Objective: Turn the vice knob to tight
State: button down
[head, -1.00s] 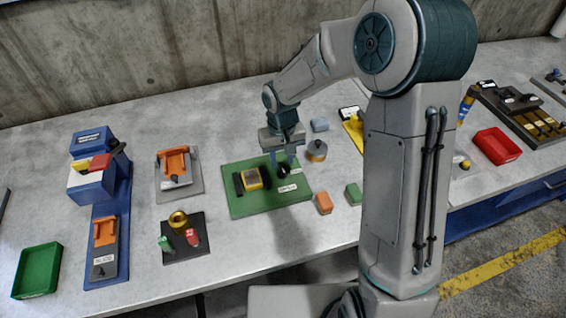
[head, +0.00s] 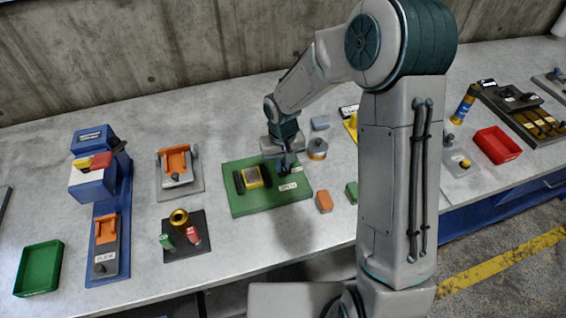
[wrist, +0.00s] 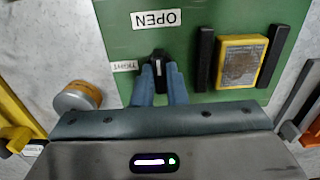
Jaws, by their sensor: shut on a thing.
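The vice is a green board (head: 240,203) with two black jaws and a yellow-edged block (head: 252,178) between them. The block also shows in the wrist view (wrist: 241,62). The vice knob (wrist: 158,60) is black with a pale strip, beside the jaws. An OPEN label (wrist: 156,19) lies above it and a TIGHT label (wrist: 124,66) to its left in the wrist view, both upside down. My gripper (wrist: 160,80) is shut on the knob, one blue finger on each side. In the head view my gripper (head: 284,166) mostly hides the knob.
An orange block (head: 324,202) and a green block (head: 352,192) lie to the right. Other fixtures and a green tray (head: 39,268) stand to the left. Bare bench lies in front.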

jog(key=shift+n, duration=0.3)
jog(key=n, duration=0.3)
jog(key=shift+n, duration=0.3)
jog(key=n, duration=0.4)
jog(key=shift+r+n, duration=0.1)
jog(key=shift+n, duration=0.2)
jog(key=n+p, duration=0.1)
jog(key=n, duration=0.3)
jog(key=n+p, duration=0.1)
jog(key=n, duration=0.4)
jog(key=shift+w+p, duration=0.1)
jog(key=shift+p, duration=0.2)
jog(key=c, duration=1.5)
grip_release()
jog(key=shift+o, duration=0.2)
